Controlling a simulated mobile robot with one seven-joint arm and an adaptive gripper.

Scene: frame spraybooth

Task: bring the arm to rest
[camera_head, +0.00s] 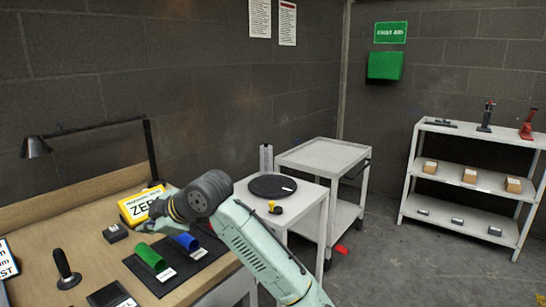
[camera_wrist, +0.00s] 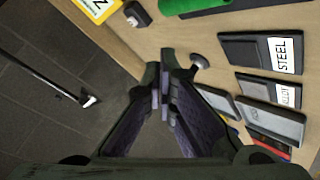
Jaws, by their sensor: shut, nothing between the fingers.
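My arm (camera_head: 262,248) reaches up from the bottom of the head view and bends over the wooden bench. In the wrist view my gripper (camera_wrist: 162,95) is shut and empty, its fingertips close together near the bench edge. Nothing is held.
The wooden bench (camera_head: 84,218) carries a yellow ZERO sign (camera_head: 140,205), a green roll (camera_head: 151,257), a blue roll (camera_head: 186,241) and a lamp (camera_head: 36,147). A small table with a black turntable (camera_head: 270,186), a cart (camera_head: 322,155) and shelves (camera_head: 465,180) stand right.

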